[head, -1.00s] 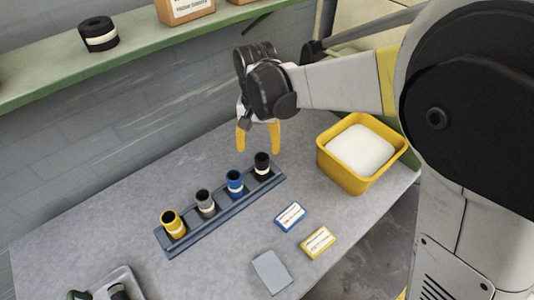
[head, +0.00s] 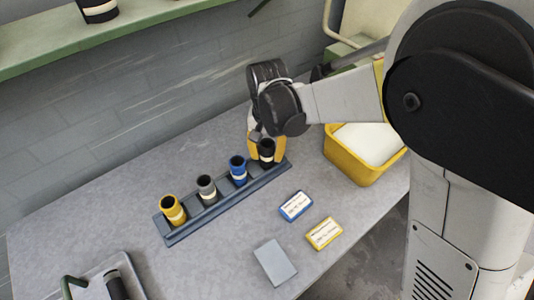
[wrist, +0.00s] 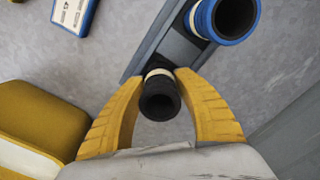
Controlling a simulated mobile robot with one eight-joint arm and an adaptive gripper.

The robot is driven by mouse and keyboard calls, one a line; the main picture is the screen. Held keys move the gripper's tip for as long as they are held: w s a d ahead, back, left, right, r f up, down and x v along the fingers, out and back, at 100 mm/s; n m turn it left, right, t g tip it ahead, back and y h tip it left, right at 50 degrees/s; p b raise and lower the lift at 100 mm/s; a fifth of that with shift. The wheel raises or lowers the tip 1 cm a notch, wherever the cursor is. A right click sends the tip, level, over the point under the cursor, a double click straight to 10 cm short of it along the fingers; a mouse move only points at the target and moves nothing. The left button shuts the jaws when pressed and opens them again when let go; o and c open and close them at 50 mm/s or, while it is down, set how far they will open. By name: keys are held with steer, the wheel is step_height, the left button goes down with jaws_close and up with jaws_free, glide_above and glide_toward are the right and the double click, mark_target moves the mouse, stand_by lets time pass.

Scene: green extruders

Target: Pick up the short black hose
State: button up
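The short black hose (head: 266,148) stands upright at the right end of a long grey-blue rack (head: 228,202). It has a pale band. My gripper (head: 266,144) is low over that end of the rack, with its yellow fingers on either side of the hose. In the wrist view, the hose (wrist: 160,100) sits between my fingertips (wrist: 160,78), its open end facing the camera. Both tips appear to press against its sides near the band. The base of the hose is still at the rack, and its contact there is partly hidden.
A blue hose (head: 238,170), a grey hose (head: 207,189) and a yellow hose (head: 173,211) stand along the rack. A yellow bin (head: 352,168) with white contents is right of my gripper. Blue (head: 296,206) and yellow (head: 324,233) labelled boxes lie in front.

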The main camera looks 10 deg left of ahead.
steer(key=shift+c, duration=1.4)
